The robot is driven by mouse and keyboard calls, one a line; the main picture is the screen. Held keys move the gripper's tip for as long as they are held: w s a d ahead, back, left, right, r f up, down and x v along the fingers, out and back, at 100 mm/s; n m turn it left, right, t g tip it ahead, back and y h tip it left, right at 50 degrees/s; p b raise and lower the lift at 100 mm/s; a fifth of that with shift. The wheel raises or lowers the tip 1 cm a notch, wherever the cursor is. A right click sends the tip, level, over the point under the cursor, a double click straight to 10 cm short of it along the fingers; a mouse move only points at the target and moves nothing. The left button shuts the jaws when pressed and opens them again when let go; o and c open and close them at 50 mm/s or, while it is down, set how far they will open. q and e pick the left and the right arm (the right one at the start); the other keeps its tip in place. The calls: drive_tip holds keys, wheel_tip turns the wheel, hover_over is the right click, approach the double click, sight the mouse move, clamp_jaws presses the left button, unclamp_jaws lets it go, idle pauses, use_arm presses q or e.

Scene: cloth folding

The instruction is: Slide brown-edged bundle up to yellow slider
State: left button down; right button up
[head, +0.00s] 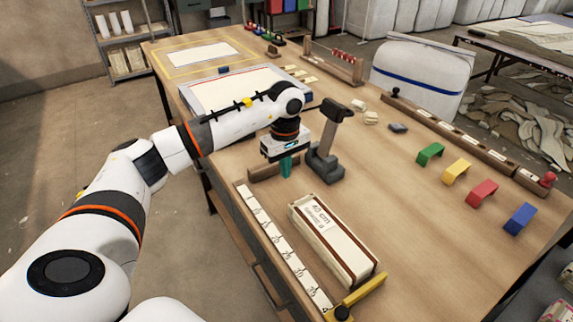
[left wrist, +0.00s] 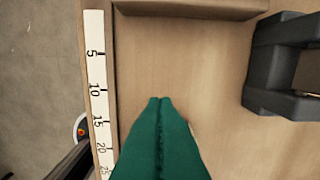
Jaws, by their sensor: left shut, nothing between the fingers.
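The brown-edged bundle (head: 333,240) is a long white block with brown stripes along its edges and a label on top. It lies on the table beside the white ruler strip (head: 283,243), at the near end. The yellow slider (head: 357,297) stands across the ruler's near end, close to the bundle's near end. My left gripper (head: 286,172) has green fingers and hangs past the bundle's far end, near the wooden stop. In the left wrist view its fingers (left wrist: 160,100) are together and empty, to the right of the ruler (left wrist: 97,90). My right gripper is not in view.
A wooden stop block (head: 268,172) closes the ruler's far end. A dark grey upright tool (head: 328,150) stands just right of my left gripper. Green, yellow, red and blue arches (head: 482,193) stand at the right. The table between the bundle and the arches is clear.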

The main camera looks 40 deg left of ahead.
sight(300, 200)
use_arm(q)
wheel_tip(300, 200, down, 6)
drive_tip(key=shift+r+p, duration=0.1)
drive_tip(key=shift+p, duration=0.25)
drive_tip(key=d, duration=0.1)
drive_tip(key=s+d+p, duration=0.1)
drive_tip(key=d, duration=0.1)
drive_tip(key=shift+s+d+f, duration=0.2)
drive_tip(key=shift+d, duration=0.15)
drive_tip(key=shift+s+d+f, duration=0.1)
drive_tip(key=shift+s+d, duration=0.15)
drive_tip(key=shift+d, duration=0.55)
drive_tip(key=shift+s+d, duration=0.1)
drive_tip(key=shift+d, duration=0.1)
wheel_tip(300, 200, up, 12)
drive_tip(key=b, duration=0.1)
drive_tip(key=shift+b, duration=0.35)
